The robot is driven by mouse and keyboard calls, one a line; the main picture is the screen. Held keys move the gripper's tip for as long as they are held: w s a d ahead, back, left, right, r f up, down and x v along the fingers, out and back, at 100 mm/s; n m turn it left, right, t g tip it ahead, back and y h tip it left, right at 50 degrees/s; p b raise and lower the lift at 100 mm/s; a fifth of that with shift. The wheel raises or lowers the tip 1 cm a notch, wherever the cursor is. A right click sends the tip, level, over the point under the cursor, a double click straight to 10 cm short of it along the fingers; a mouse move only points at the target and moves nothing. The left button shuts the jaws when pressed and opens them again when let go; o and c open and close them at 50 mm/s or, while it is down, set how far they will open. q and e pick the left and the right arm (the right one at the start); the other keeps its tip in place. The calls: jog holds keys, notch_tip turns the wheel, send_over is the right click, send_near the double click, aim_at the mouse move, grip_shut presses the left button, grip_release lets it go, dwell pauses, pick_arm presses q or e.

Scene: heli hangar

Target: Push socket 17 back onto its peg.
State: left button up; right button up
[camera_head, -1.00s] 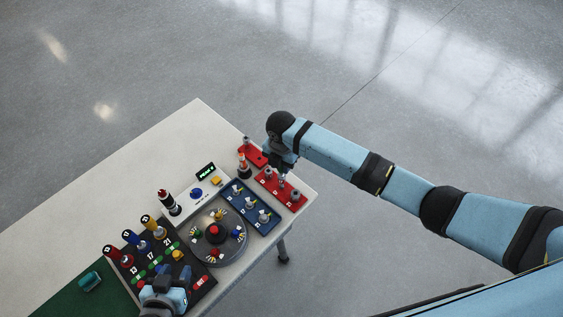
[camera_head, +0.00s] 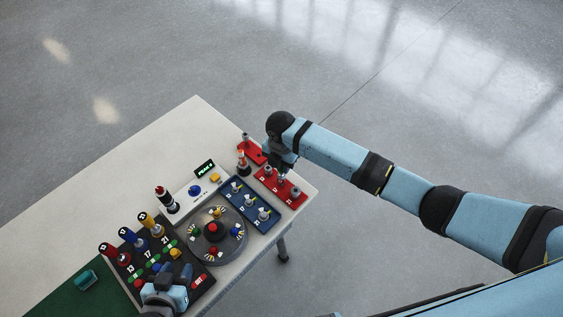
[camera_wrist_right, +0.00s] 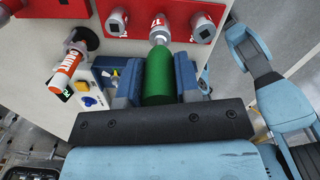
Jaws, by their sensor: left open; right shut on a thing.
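A red board (camera_head: 269,177) at the table's right end bears several grey sockets; it also shows at the top of the right wrist view (camera_wrist_right: 137,28). My right gripper (camera_head: 283,163) is over this board. In the right wrist view its blue jaws are shut on a green cylinder (camera_wrist_right: 159,76). A grey socket end (camera_wrist_right: 160,33) sits at the cylinder's far end, in line with the middle label, which seems to read 17. I cannot tell whether it is seated on its peg. My left gripper (camera_head: 168,290) is open at the near edge, by the black board.
A blue board (camera_head: 250,204) lies beside the red one. A round grey turntable (camera_head: 213,237), a black board (camera_head: 193,268) with coloured handles and a white control box (camera_head: 189,201) stand close by. An orange-white cylinder (camera_wrist_right: 66,70) stands left of my right gripper. The table's far side is clear.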

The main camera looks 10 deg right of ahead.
pick_arm(q)
jog(key=shift+f+b, duration=0.5)
pick_arm(e)
jog(key=shift+f, duration=1.05)
pick_arm(q)
jog(key=shift+r+p, duration=0.3)
pick_arm(e)
jog(key=shift+f, duration=0.1)
dwell(1.5)
pick_arm(q)
jog(key=shift+r+p, duration=1.2)
pick_arm(e)
jog(key=shift+r, duration=1.15)
notch_tip(320, 180, up, 2)
jog(key=shift+r+p, duration=0.25)
jog(key=shift+p, duration=0.9)
pick_arm(q)
jog(key=shift+r, duration=1.2)
pick_arm(e)
jog(key=shift+r, duration=0.85)
